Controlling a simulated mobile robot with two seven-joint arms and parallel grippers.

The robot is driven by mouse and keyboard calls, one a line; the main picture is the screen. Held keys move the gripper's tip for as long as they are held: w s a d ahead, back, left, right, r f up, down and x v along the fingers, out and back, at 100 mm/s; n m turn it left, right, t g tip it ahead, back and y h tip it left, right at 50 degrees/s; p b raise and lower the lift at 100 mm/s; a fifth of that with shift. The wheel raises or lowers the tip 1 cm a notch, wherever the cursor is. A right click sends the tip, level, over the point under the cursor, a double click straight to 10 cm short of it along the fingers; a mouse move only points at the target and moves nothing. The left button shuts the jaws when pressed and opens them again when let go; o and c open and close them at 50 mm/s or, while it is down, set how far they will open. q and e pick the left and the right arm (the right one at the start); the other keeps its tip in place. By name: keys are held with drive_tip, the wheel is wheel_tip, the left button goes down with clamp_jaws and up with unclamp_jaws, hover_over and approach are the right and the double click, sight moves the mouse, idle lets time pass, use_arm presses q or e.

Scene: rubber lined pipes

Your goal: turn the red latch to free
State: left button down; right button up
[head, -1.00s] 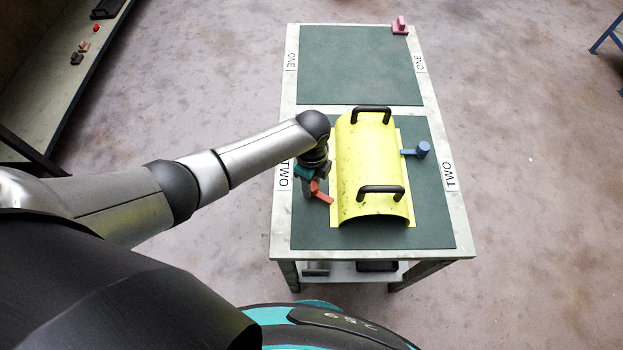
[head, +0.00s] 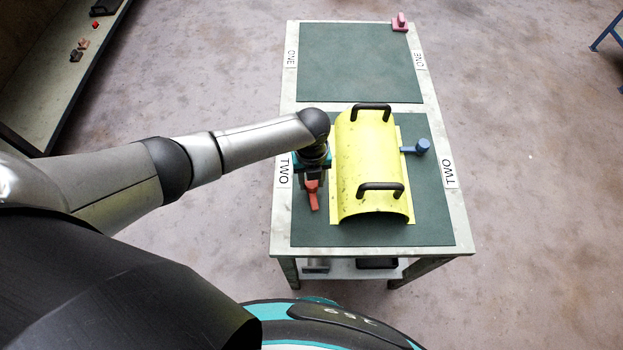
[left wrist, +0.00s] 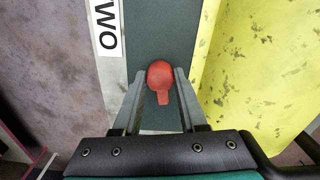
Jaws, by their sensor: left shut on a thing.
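The red latch (head: 312,196) is at the left side of the yellow half-round cover (head: 370,165), on the mat marked TWO. Its arm points toward the near edge of the table, roughly along the cover's side. My left gripper (head: 312,182) reaches down over it and is shut on its round red head. In the left wrist view the red latch (left wrist: 160,76) sits between the two finger tips (left wrist: 162,77). A blue latch (head: 421,146) is at the cover's right side. My right gripper is not in view.
The cover has two black handles (head: 381,187). The mat marked ONE (head: 360,62) is bare at the far end. A pink block (head: 400,22) stands at the far right corner. A shelf (head: 45,100) with small items is at left.

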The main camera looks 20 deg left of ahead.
sight(312, 183)
use_arm(q)
drive_tip(key=shift+m, duration=0.8)
drive_tip(key=shift+c, duration=2.2)
unclamp_jaws()
wheel_tip(312, 183, up, 15)
drive_tip(key=p, duration=0.3)
drive_tip(key=shift+r, duration=0.15)
drive_tip(key=shift+s, duration=0.1)
